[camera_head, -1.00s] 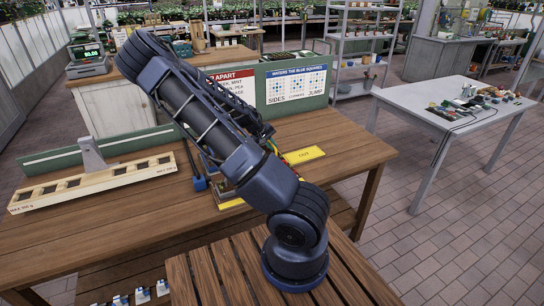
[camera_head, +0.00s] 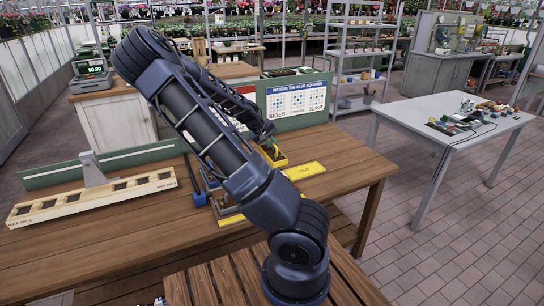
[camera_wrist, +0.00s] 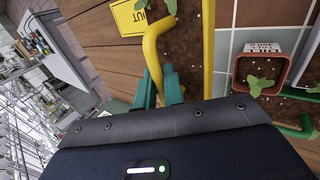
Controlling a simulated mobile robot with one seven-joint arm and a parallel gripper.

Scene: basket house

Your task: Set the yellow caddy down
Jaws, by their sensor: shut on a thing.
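The yellow caddy (camera_head: 280,160) shows partly past my forearm in the head view, over or on the wooden table near the green board. It holds dark soil. In the wrist view its bent yellow handle (camera_wrist: 153,50) runs between the green fingers of my gripper (camera_wrist: 159,88), which is shut on it. Soil and a seedling show beside the handle, with a straight yellow rim (camera_wrist: 208,50) on the right. My arm hides much of the caddy in the head view. I cannot tell whether its base touches the table.
A yellow OUT sign (camera_head: 305,171) lies on the table (camera_head: 345,165) beside the caddy. A terracotta pot (camera_wrist: 236,82) with a seedling stands by tiled squares in the wrist view. A wooden rack (camera_head: 92,200) is at left. The table's right end looks clear.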

